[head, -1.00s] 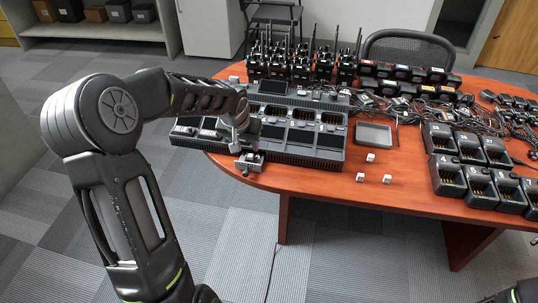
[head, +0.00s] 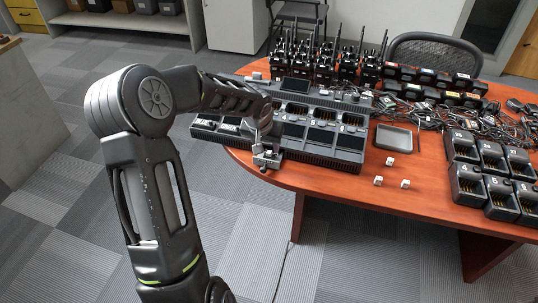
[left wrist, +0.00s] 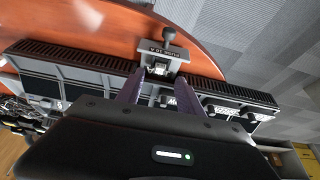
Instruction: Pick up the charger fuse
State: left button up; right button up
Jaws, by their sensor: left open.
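The fuse holder (head: 267,158) is a small grey metal block with a round knob, at the table's front left edge against the charger unit. In the left wrist view its plate (left wrist: 172,50) carries a fuse label. A small pale piece, seemingly the charger fuse (left wrist: 160,69), sits in the holder's recess; in the head view I cannot make it out. My left gripper (left wrist: 160,78) is open, with one purple-grey finger on each side of the fuse. I cannot tell whether they touch it. In the head view my left gripper (head: 266,143) is just above the holder. My right gripper is not in view.
The long black charger unit (head: 335,155) lies behind the holder, with radios (head: 320,60) beyond. A grey tray (head: 394,138), several white cubes (head: 391,161) and black charging cups (head: 468,185) lie to the right. Bare table surrounds the cubes.

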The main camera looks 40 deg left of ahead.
aim_at(269, 152)
pick_arm(q)
jog(key=x, duration=0.4)
jog(key=shift+w+f, duration=0.1)
jog(key=shift+f, duration=0.2)
jog(key=shift+c, duration=0.4)
grip_shut()
dwell(0.3)
